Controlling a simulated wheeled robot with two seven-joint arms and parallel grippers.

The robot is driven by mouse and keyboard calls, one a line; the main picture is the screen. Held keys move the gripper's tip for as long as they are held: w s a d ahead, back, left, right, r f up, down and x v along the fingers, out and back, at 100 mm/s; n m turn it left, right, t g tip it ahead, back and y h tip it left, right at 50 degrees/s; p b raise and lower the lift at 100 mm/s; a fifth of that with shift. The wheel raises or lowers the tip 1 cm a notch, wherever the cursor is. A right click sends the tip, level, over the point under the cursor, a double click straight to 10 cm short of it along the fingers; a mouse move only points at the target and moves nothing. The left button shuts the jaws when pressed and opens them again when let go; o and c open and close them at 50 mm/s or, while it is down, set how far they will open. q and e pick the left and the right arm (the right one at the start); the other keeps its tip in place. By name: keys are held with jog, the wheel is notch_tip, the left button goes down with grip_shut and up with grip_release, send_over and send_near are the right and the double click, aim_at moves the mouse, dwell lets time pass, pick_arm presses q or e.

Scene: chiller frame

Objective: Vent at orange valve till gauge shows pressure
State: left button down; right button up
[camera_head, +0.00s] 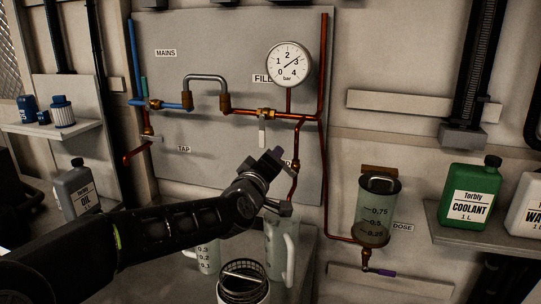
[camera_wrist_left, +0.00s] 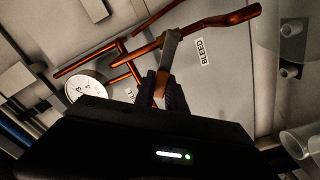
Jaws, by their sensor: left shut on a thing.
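The round white gauge (camera_head: 289,64) hangs high on the grey panel, its needle pointing up and right, between about 2 and 3. It also shows in the wrist view (camera_wrist_left: 83,88). My left gripper (camera_head: 272,160) is at the lower pipe, partly covering a label and hiding the valve in the head view. In the wrist view, my left gripper (camera_wrist_left: 168,92) is shut on the valve lever (camera_wrist_left: 168,58), a flat metal bar with an orange part between the fingers. The lever sits by a copper pipe beside the BLEED label (camera_wrist_left: 203,52). My right gripper is not in view.
Clear jugs (camera_head: 291,262) and a pot with a wire basket (camera_head: 243,287) stand below my left arm. A DOSE cup (camera_head: 376,212) with a purple-handled tap is right of the panel. A green coolant bottle (camera_head: 470,195) stands on the right shelf. Copper pipes (camera_head: 322,90) cross the panel.

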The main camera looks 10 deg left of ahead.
pick_arm(q)
jog(key=shift+d+r+m+p, duration=0.35)
jog(key=shift+m+p, duration=0.15)
jog(key=shift+m, duration=0.35)
jog(key=shift+d+r+m+p, duration=0.3)
jog(key=shift+m+p, duration=0.2)
jog(key=shift+m, duration=0.35)
jog(key=c, duration=1.4)
grip_release()
jog(key=shift+s, duration=0.15)
jog(key=s, duration=0.2)
jog(key=s+b, duration=0.1)
jog(key=s, duration=0.4)
jog(key=shift+s+a, duration=0.25)
dwell(3.4)
